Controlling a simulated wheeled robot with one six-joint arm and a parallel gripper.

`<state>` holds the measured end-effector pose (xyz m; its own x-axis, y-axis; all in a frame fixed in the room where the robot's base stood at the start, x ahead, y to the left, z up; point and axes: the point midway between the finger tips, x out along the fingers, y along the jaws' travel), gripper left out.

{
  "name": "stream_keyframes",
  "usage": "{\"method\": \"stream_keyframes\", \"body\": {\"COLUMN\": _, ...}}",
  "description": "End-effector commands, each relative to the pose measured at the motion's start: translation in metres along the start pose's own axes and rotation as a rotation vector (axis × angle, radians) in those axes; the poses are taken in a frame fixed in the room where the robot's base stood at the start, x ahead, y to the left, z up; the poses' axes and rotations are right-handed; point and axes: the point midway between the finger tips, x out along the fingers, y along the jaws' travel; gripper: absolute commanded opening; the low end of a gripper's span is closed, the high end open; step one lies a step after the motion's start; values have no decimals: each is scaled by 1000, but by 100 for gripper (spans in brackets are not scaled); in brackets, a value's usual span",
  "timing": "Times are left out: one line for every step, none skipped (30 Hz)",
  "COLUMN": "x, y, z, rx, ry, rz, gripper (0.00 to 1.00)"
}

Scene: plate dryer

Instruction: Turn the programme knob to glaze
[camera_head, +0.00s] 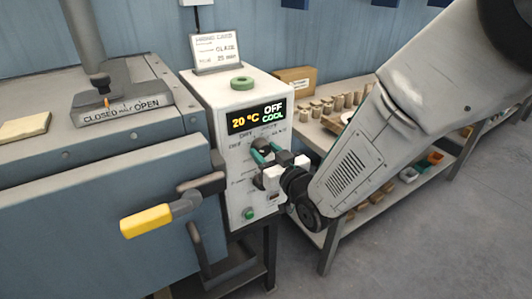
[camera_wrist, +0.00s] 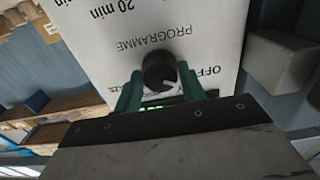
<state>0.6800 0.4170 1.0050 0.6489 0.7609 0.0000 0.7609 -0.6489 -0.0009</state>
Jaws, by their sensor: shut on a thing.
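The control box (camera_head: 228,100) is white, with a lit display (camera_head: 257,116) reading 20 °C, OFF and COOL. The round black programme knob (camera_head: 262,143) is on its front below the display, partly hidden by my gripper. My gripper (camera_head: 267,154) reaches in from the right, its green fingers on either side of the knob and shut on it. In the wrist view the knob (camera_wrist: 158,66) sits between the fingertips (camera_wrist: 159,77). The panel print is upside down there, with PROGRAMME and OFF legible. The knob's pale mark faces lower right, on the OFF side.
A card (camera_head: 215,50) on the box top names a glaze programme. A green ring (camera_head: 242,83) lies there too. The yellow-handled lever (camera_head: 160,215) juts out left of the box. A shelf (camera_head: 325,130) with small pots stands behind right. Floor is clear at lower right.

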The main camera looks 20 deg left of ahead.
Motion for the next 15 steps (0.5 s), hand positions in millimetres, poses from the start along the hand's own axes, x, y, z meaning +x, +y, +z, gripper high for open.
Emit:
{"method": "stream_keyframes", "body": {"x": 0, "y": 1, "z": 0, "rx": 3, "ry": 0, "rz": 1, "gripper": 18}}
{"method": "stream_keyframes", "body": {"x": 0, "y": 1, "z": 0, "rx": 6, "ry": 0, "rz": 1, "gripper": 18}}
{"method": "stream_keyframes", "body": {"x": 0, "y": 1, "z": 0, "rx": 12, "ry": 0, "rz": 2, "gripper": 18}}
{"method": "stream_keyframes", "body": {"x": 0, "y": 1, "z": 0, "rx": 18, "ry": 0, "rz": 2, "gripper": 18}}
{"method": "stream_keyframes", "body": {"x": 0, "y": 1, "z": 0, "rx": 26, "ry": 0, "rz": 2, "gripper": 18}}
{"method": "stream_keyframes", "body": {"x": 0, "y": 1, "z": 0, "rx": 38, "ry": 0, "rz": 2, "gripper": 18}}
{"method": "stream_keyframes", "body": {"x": 0, "y": 1, "z": 0, "rx": 49, "ry": 0, "rz": 2, "gripper": 18}}
{"method": "stream_keyframes", "body": {"x": 0, "y": 1, "z": 0, "rx": 63, "ry": 0, "rz": 2, "gripper": 18}}
{"method": "stream_keyframes", "body": {"x": 0, "y": 1, "z": 0, "rx": 82, "ry": 0, "rz": 2, "gripper": 18}}
{"method": "stream_keyframes", "body": {"x": 0, "y": 1, "z": 0, "rx": 99, "ry": 0, "rz": 2, "gripper": 18}}
{"method": "stream_keyframes", "body": {"x": 0, "y": 1, "z": 0, "rx": 118, "ry": 0, "rz": 2, "gripper": 18}}
{"method": "stream_keyframes", "body": {"x": 0, "y": 1, "z": 0, "rx": 145, "ry": 0, "rz": 2, "gripper": 18}}
{"method": "stream_keyframes", "body": {"x": 0, "y": 1, "z": 0, "rx": 168, "ry": 0, "rz": 2, "gripper": 18}}
{"method": "stream_keyframes", "body": {"x": 0, "y": 1, "z": 0, "rx": 192, "ry": 0, "rz": 3, "gripper": 18}}
{"method": "stream_keyframes", "body": {"x": 0, "y": 1, "z": 0, "rx": 225, "ry": 0, "rz": 3, "gripper": 18}}
